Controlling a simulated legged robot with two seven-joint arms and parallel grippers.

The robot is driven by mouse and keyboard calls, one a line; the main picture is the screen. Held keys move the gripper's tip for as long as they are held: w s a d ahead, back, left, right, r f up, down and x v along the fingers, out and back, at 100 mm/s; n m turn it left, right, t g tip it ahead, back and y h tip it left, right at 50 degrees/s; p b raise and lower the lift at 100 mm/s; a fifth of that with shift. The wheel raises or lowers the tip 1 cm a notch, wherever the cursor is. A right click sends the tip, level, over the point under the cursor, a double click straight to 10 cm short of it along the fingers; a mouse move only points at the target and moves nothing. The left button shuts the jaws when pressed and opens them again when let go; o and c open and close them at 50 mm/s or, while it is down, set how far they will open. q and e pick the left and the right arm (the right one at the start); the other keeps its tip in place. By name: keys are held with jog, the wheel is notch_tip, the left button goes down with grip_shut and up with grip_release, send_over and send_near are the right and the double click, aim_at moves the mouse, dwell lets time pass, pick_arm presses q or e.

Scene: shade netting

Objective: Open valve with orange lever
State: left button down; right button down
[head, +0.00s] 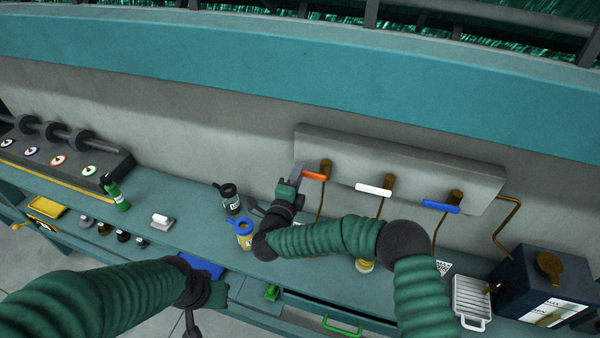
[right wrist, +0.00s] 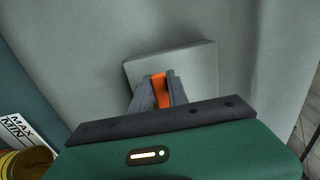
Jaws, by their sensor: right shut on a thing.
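The orange lever (head: 316,176) sits on the leftmost of three brass valves on a grey wall panel (head: 440,165). My right gripper (head: 298,172) is at the lever's left end. In the right wrist view the orange lever (right wrist: 158,88) lies between the two fingers of my right gripper (right wrist: 160,85), which is shut on it. The fingers hide part of the lever. My left gripper (head: 205,298) hangs low over the front edge of the bench, away from the valves; its fingers do not show clearly.
A white lever (head: 373,190) and a blue lever (head: 440,207) are to the right on the same panel. Bottles (head: 230,198) and a blue-rimmed container (head: 243,232) stand below my right gripper. A dark blue tank (head: 535,285) stands at the right.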

pick_arm(q)
jog(key=shift+a, duration=0.35)
pick_arm(e)
jog(key=shift+d+f+h, duration=0.1)
jog(key=shift+d+h, duration=0.2)
jog(key=shift+d, duration=0.15)
